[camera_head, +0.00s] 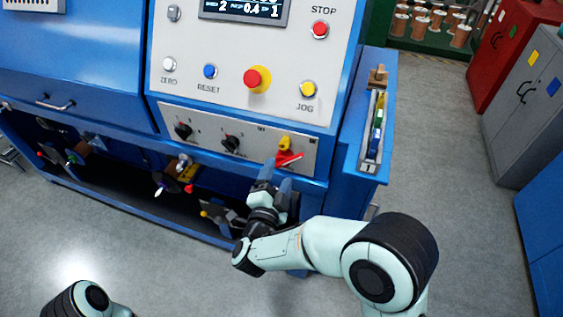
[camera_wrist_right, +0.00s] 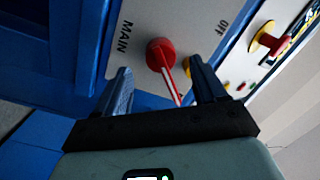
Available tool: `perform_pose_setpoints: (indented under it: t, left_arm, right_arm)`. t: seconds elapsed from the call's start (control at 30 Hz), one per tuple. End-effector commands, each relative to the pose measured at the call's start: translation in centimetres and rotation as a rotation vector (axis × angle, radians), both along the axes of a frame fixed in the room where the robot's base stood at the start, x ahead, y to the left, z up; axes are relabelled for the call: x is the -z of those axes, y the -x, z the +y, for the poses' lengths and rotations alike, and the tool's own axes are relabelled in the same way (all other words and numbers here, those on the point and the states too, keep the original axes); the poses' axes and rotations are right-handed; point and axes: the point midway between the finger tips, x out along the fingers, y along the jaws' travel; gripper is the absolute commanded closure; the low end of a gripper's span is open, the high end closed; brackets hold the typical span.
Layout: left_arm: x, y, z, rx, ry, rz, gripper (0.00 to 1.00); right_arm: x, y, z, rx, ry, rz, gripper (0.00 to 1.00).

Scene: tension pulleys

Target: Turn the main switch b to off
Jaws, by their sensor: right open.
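The main switch (camera_head: 288,159) is a red rotary handle at the lower right of the blue machine's control panel, with a yellow part (camera_head: 285,142) beside it. In the right wrist view the red switch (camera_wrist_right: 158,52) has a round hub and a lever with a white stripe, between the labels MAIN and OFF. The lever slants towards my fingers. My right gripper (camera_head: 277,178) is open just below the switch. In the right wrist view its two fingers (camera_wrist_right: 160,78) stand either side of the lever; contact cannot be told. My left gripper is out of view.
Two black knobs (camera_head: 183,130) (camera_head: 231,144) sit left of the switch on the same strip. Above are a red emergency button (camera_head: 252,78) and a yellow JOG button (camera_head: 308,89). A blue side shelf (camera_head: 374,176) juts out at right. Grey floor is clear.

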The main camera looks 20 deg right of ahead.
Motion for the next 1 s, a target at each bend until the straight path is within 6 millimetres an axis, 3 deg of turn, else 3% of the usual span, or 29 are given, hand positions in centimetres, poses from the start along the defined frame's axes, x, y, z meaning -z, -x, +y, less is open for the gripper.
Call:
perform_pose_setpoints:
  t: [0.1,0.3,0.67,0.9,1.0]
  left_arm:
    - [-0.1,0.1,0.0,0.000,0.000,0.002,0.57]
    - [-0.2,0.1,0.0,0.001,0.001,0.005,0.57]
    - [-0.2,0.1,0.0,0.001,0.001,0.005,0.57]
    - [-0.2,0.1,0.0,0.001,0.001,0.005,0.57]
    - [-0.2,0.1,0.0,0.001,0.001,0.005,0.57]
  right_arm:
    - [0.0,-2.0,-1.1,0.003,0.001,0.000,0.29]
    - [0.0,-3.9,-2.1,0.001,0.000,0.000,0.29]
    - [0.1,-4.3,-2.3,-0.001,0.001,0.001,0.29]
    - [0.0,-4.3,-2.3,-0.001,0.001,0.001,1.00]
    - [0.0,-4.3,-2.3,-0.001,0.001,0.001,1.00]
